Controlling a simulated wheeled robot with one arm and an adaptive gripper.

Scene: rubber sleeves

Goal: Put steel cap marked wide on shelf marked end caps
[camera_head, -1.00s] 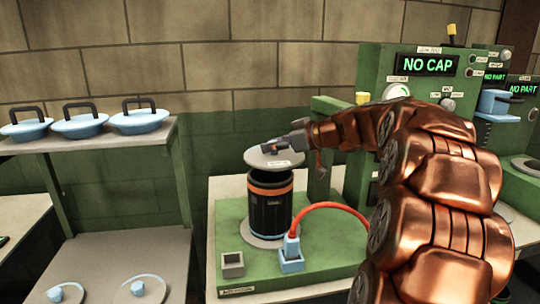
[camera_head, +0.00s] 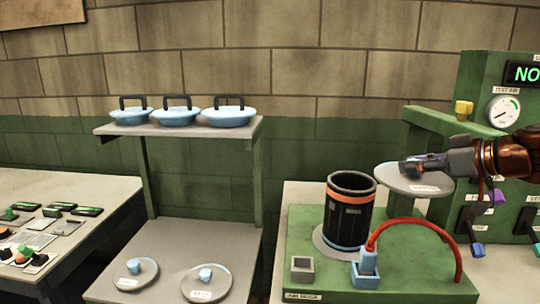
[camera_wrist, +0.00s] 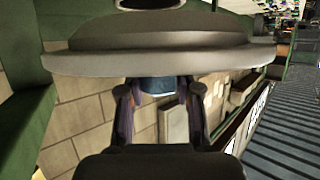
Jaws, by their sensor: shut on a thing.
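A round grey steel cap (camera_head: 402,186) with a small white label, too small to read, hangs from my gripper (camera_head: 420,165). My gripper is shut on its top fitting. The cap is up and to the right of the black sleeve, apart from it. In the wrist view the cap (camera_wrist: 90,62) spans the picture in front of the fingers (camera_wrist: 160,92). At left stands a two-level rack. Its upper shelf (camera_head: 190,129) carries three pale blue lids with black handles. Its lower shelf (camera_head: 180,254) carries two grey discs with blue knobs (camera_head: 206,275) and labels. I can read no shelf marking.
The black sleeve (camera_head: 350,222) with an orange band stands open-topped on a green base (camera_head: 410,262). A red hose (camera_head: 415,226) arches beside it from a blue fitting. A green test panel (camera_head: 490,90) is at right. A table (camera_head: 100,186) with small parts is far left.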

